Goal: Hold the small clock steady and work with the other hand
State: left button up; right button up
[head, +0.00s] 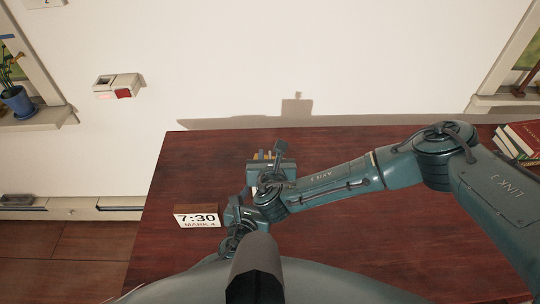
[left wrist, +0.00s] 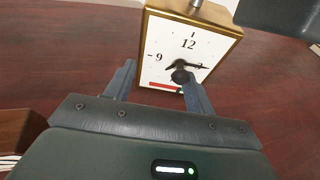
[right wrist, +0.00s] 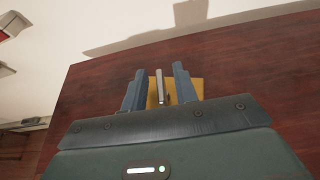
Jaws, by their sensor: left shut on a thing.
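The small clock (left wrist: 170,55) has a gold frame and a white face with black hands and a red strip. In the left wrist view its lower part sits between the fingers of my left gripper (left wrist: 158,84), which is shut on it. In the right wrist view its gold top (right wrist: 180,90) shows below my right gripper (right wrist: 159,68). The right gripper is open, with a thin grey upright piece (right wrist: 160,88) between its fingers and gaps on both sides. In the head view my right arm hides most of the clock and the left gripper.
A wooden block reading 7:30 MARK 4 (head: 197,217) stands left of my grippers on the dark red table (head: 330,150). Books (head: 520,140) lie at the far right. A small white wall box (head: 117,87) hangs at upper left.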

aim_at(270, 156)
grip_shut()
dwell(0.4)
jog(key=shift+m+h, duration=1.2)
jog(key=shift+h, duration=0.2)
grip_release()
notch_tip(270, 156, up, 10)
jog(key=shift+r, duration=0.1)
